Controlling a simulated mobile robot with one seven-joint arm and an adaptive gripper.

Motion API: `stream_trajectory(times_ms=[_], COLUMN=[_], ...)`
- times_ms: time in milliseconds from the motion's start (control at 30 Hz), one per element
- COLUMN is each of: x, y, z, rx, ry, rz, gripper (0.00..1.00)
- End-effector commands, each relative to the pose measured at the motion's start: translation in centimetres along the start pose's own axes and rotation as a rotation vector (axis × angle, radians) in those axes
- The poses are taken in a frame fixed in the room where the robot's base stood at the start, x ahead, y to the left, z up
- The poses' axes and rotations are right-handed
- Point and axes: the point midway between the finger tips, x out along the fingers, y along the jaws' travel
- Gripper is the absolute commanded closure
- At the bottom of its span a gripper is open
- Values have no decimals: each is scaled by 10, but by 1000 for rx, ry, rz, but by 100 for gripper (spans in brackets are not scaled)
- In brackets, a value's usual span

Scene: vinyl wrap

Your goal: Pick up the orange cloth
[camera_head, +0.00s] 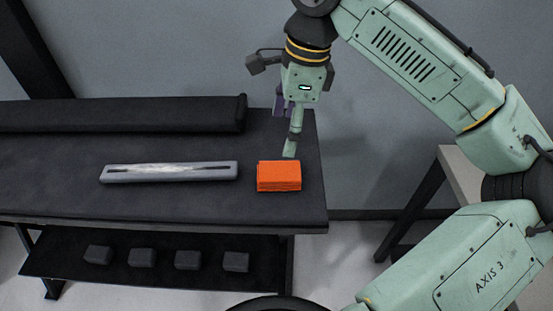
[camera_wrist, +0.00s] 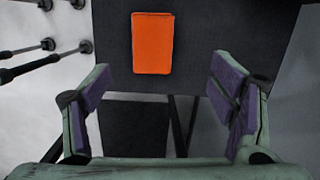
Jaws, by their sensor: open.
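The orange cloth (camera_head: 279,177) is a folded, layered block lying flat near the right end of the dark table in the head view. It also shows in the wrist view (camera_wrist: 153,43), upper centre, between and beyond the fingers. My gripper (camera_head: 289,150) points down above and just behind the cloth in the head view, apart from it. In the wrist view my gripper (camera_wrist: 165,95) has its two purple-padded fingers wide apart with nothing between them.
The dark table (camera_head: 60,165) holds a grey tray-like bar (camera_head: 170,172) left of the cloth and a long dark roll (camera_head: 120,113) along its back. A lower shelf (camera_head: 190,278) carries several dark blocks. Another table (camera_head: 460,178) stands at right.

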Motion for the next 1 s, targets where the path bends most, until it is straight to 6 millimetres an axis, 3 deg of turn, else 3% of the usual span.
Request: stream_trajectory(times_ms=[133,300,567,800,1000], x=[17,43,64,98,106], y=[6,6,9,14,13], z=[-8,-8,-6,-4,-4], rx=[40,38,34,36,35], ry=[13,11,11,10,9], rz=[25,22,20,19,17], gripper=[22,22,22,22,22])
